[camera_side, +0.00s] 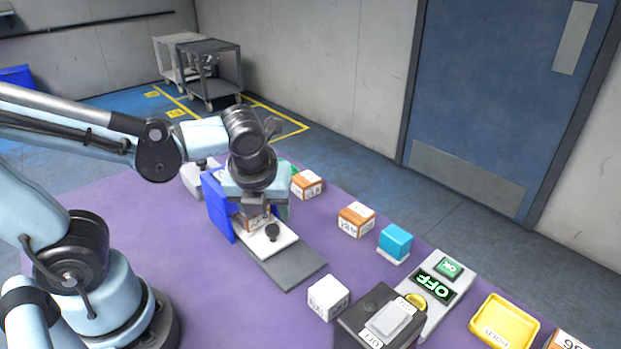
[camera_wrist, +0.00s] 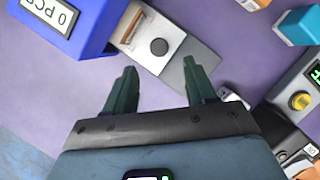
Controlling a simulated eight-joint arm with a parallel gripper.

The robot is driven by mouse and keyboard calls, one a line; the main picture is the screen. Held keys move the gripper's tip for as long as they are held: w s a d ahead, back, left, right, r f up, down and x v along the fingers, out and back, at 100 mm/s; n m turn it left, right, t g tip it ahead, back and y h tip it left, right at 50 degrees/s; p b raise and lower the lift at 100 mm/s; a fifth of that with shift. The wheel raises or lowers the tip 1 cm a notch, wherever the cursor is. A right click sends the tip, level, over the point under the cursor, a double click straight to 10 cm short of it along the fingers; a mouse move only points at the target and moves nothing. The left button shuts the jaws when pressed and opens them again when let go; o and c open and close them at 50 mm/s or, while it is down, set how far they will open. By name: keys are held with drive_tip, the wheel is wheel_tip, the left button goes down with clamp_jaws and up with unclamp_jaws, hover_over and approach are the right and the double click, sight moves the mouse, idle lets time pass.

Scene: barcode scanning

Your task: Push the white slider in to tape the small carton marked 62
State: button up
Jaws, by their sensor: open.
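The blue taping housing (camera_side: 216,205) stands beneath my arm; in the wrist view it (camera_wrist: 70,22) shows a "0 PCS" label. The white slider (camera_side: 284,240) with its black knob (camera_side: 272,232) lies on a grey track in front of the housing; the wrist view shows the slider (camera_wrist: 172,33) and knob (camera_wrist: 158,46) too. A brown and white carton (camera_wrist: 131,24) sits at the slider's inner end, partly hidden; I cannot read its number. My gripper (camera_wrist: 160,64) is open and empty, its fingertips to either side of the knob in the wrist view, short of it.
Brown-topped cartons (camera_side: 356,220), a teal block (camera_side: 395,241) and a white box (camera_side: 328,297) stand to the right. Purple tabletop (camera_side: 210,300) is clear at the front.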

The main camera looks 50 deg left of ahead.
sight(273, 229)
wheel_tip(273, 229, up, 6)
drive_tip(key=w+a+f+n+g+h, duration=0.1)
drive_tip(key=w+a+n+g+h, duration=0.2)
drive_tip(key=n, duration=1.5)
drive_tip(key=f, duration=1.1)
drive_tip(key=shift+s+d+f, duration=0.3)
drive_tip(key=shift+f, duration=0.1)
drive_tip(key=d, duration=0.7)
drive_tip(key=shift+d+r, duration=0.1)
drive_tip(key=shift+r, duration=0.1)
wheel_tip(273, 229, up, 12)
drive_tip(key=shift+f, duration=0.1)
drive_tip(key=shift+f, duration=6.05)
